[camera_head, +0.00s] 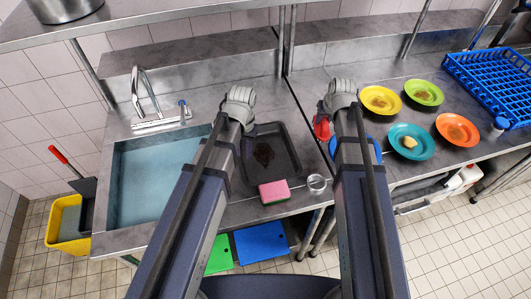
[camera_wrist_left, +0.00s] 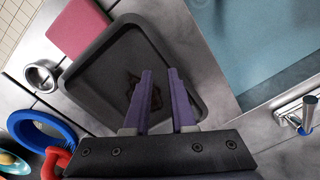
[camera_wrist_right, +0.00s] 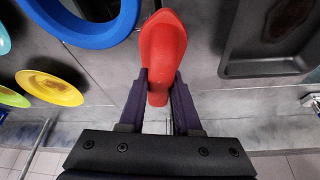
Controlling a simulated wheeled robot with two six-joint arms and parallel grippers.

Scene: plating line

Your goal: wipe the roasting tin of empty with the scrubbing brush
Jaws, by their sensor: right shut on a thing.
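The dark roasting tin (camera_head: 284,177) lies on the steel counter right of the sink, with a dark brown burnt patch (camera_head: 263,154) on its floor. It also shows in the left wrist view (camera_wrist_left: 95,85). My left gripper (camera_wrist_left: 160,75) is open and empty, above the tin's edge; its fingertips are hidden in the head view. My right gripper (camera_wrist_right: 158,85) is shut on the narrow end of a red thing, which I take as the scrubbing brush (camera_wrist_right: 162,45). The brush also shows in the head view (camera_head: 321,127), right of the tin. Its bristles are not visible.
A pink sponge (camera_head: 273,191) and a metal ring (camera_head: 317,183) lie near the counter's front edge. A blue round thing (camera_wrist_right: 95,35) is beside the brush. Water fills the sink (camera_head: 150,180). Coloured plates (camera_head: 380,99) and a blue rack (camera_head: 490,80) stand right.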

